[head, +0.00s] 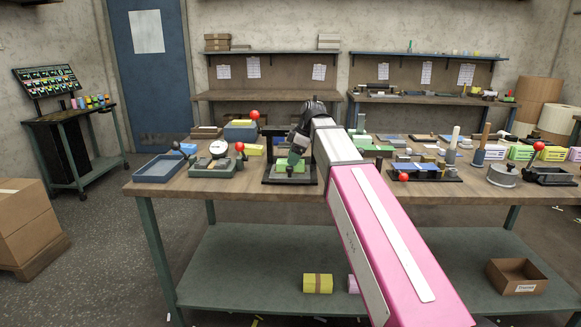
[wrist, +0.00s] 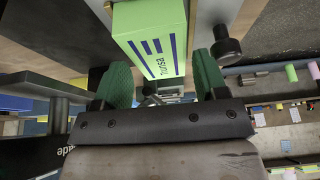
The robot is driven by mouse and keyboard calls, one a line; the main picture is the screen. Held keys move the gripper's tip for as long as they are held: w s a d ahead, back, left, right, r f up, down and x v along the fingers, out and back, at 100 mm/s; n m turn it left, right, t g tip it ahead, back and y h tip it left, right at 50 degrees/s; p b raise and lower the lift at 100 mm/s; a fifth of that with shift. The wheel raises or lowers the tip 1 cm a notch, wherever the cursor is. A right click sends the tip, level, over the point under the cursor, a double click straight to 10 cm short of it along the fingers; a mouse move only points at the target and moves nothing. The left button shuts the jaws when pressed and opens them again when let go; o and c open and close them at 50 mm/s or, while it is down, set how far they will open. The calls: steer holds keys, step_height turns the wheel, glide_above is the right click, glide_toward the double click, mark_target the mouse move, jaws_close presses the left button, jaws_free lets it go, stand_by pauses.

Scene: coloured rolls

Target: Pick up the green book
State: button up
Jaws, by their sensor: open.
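The green book (wrist: 150,38) is a thick light-green block with dark blue stripes and lettering. In the wrist view it shows at the top centre. Its near end appears between my two green fingertips, with gaps at both sides. My gripper (wrist: 162,78) is open and empty. In the head view my gripper (head: 298,148) points down over a dark stand (head: 268,179) on the workbench. Green surfaces (head: 292,166) show under my gripper there, partly hidden by it. I cannot tell whether the fingers touch the book.
The workbench (head: 235,188) is crowded. A red-knobbed press (head: 240,148) and a blue tray (head: 158,169) stand to the left. Dark fixtures and a grey round pot (head: 502,176) stand to the right. A yellow bundle (head: 318,283) and an open carton (head: 516,279) lie on the lower shelf.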

steer(key=shift+x, duration=1.1)
steer(key=c, duration=0.8)
steer(key=shift+r, duration=0.15)
